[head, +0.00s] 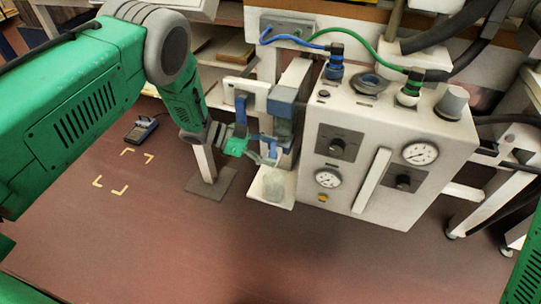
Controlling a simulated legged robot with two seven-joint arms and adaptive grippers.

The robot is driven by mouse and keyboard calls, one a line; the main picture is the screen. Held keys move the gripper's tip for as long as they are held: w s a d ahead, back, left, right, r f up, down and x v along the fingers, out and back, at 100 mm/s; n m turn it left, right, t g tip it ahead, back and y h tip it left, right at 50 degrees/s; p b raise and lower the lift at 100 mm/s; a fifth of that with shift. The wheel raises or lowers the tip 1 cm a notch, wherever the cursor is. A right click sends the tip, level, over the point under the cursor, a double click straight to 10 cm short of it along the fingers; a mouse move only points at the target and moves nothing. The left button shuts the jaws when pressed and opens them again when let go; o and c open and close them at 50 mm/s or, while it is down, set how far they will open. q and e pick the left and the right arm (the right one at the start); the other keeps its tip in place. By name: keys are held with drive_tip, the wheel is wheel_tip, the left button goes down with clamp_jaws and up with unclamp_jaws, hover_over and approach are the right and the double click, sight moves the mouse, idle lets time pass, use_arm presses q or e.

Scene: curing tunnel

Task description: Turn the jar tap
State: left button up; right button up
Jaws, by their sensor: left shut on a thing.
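The jar tap is a small blue handle (254,137) below a blue-grey block (282,101) on the left side of the white machine. My left gripper (262,154), green and grey, reaches in from the left and is shut on the tap handle; its fingertips are small and partly overlap the handle. A clear jar (273,184) stands upright on a small white shelf (283,204) just below the gripper. Of my right arm only a green piece shows at the right edge, and its gripper is out of view.
The white machine (378,150) with gauges (420,153), knobs and a blue hose (298,40) and green hose stands right of the tap. A white post on a grey foot plate (211,184) is close left. A dark floor device (141,129) lies farther left. Open floor lies in front.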

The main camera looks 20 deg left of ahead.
use_arm(q)
drive_tip(key=shift+f+m+g+b, duration=0.15)
drive_tip(key=shift+m+g+b, duration=0.4)
drive_tip(key=shift+m+g, duration=0.2)
drive_tip(key=shift+w, duration=0.1)
drive_tip(key=o, duration=1.2)
drive_tip(key=shift+a, duration=0.1)
drive_tip(key=shift+h, duration=0.3)
